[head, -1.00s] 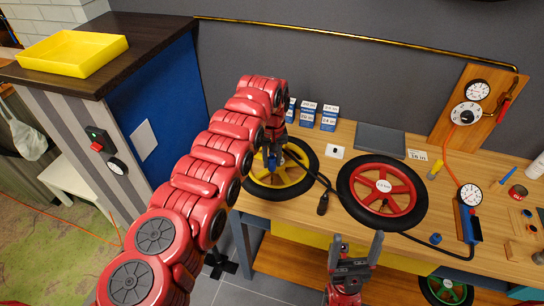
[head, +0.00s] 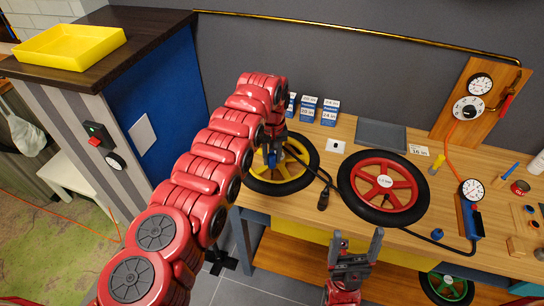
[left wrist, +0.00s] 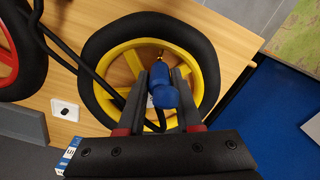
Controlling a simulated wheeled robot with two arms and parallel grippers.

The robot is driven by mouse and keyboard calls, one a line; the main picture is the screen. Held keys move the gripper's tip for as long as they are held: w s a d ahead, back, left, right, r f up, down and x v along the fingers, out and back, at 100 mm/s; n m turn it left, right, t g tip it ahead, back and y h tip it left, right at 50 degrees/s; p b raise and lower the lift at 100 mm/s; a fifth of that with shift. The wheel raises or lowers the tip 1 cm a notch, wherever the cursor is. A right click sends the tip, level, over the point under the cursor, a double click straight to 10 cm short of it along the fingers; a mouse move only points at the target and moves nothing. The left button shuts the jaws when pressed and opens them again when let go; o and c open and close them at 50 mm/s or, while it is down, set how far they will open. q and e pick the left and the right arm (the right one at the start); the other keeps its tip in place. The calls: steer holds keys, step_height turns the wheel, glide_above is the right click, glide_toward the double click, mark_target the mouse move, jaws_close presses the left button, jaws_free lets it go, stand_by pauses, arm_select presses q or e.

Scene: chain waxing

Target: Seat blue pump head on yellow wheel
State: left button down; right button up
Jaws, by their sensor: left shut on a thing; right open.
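The yellow wheel (head: 301,176) with its black tyre lies flat at the left end of the bench. It also shows in the left wrist view (left wrist: 203,65). The blue pump head (left wrist: 163,92) is between the fingers of my left gripper (left wrist: 160,85), which is shut on it over the inside of the wheel. A small brass-coloured valve (left wrist: 159,54) shows close to the pump head's tip; I cannot tell whether they touch. In the head view my left arm hides much of the wheel. My right gripper (head: 354,247) is open and empty in front of the bench.
A red wheel (head: 383,187) lies to the right, with the black hose across the bench beside it. A blue pump gauge (head: 470,200) stands farther right. Small blue boxes (head: 329,112) and a grey slab (head: 381,135) are at the back. A yellow tray (head: 70,47) sits on the left cabinet.

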arm_select(q)
steer(key=shift+s+p, duration=0.1)
steer(key=shift+p, duration=0.4)
steer(key=shift+b, duration=0.35)
stand_by(0.5)
steer(key=shift+f+b, duration=0.8)
steer(key=shift+f, duration=0.3)
stand_by(0.5)
steer(key=c, duration=0.5)
jaws_free()
steer(key=shift+r, duration=0.1)
